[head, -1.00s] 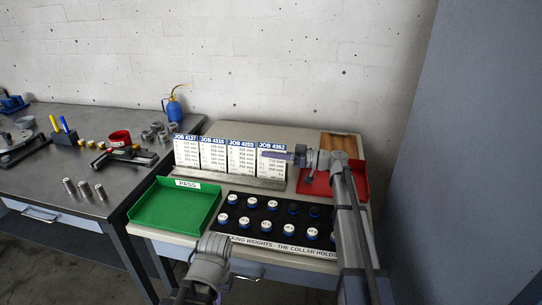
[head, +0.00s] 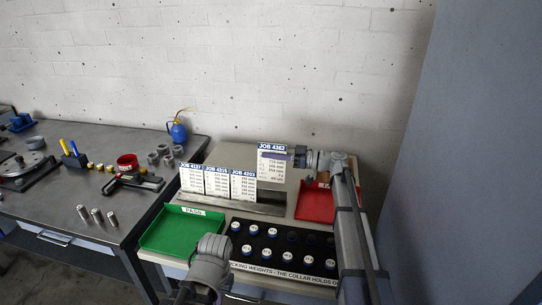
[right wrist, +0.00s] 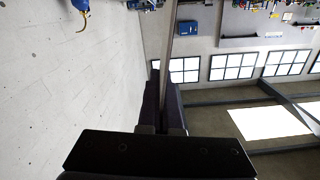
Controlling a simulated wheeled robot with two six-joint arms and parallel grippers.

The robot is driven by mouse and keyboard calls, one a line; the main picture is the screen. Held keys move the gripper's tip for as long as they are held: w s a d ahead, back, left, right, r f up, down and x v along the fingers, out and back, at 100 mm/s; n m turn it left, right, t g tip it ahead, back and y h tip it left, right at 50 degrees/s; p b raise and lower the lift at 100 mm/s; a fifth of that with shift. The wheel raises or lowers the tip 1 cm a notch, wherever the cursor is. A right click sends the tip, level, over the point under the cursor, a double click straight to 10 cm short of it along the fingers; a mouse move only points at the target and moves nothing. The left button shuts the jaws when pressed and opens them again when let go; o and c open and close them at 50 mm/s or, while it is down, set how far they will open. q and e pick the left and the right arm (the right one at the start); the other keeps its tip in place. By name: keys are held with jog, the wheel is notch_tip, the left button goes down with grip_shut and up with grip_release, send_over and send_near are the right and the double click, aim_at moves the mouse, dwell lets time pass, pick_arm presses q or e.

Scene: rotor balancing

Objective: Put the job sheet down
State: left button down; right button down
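The job sheet headed JOB 4362 (head: 271,174) is a white card with a blue header. My right gripper (head: 284,156) is shut on it from the right and holds it upright, raised above the other sheets. In the right wrist view the sheet (right wrist: 168,50) is edge-on between the two dark fingers (right wrist: 164,100). Three other sheets, JOB 4127 (head: 191,181), JOB 4316 (head: 216,184) and JOB 4203 (head: 243,188), stand side by side in a grey rack (head: 262,209). Of my left arm only grey links show at the bottom; its fingers are not visible.
A green PASS tray (head: 170,236) lies front left of the rack, and a red tray (head: 315,205) at the right. A black board (head: 262,256) with several round weights is in front. A steel bench (head: 90,145) with tools and a blue oil can (head: 177,132) is at left.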

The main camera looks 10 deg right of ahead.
jog(key=shift+r+p, duration=2.8)
jog(key=shift+r, duration=0.65)
jog(key=shift+f, duration=0.1)
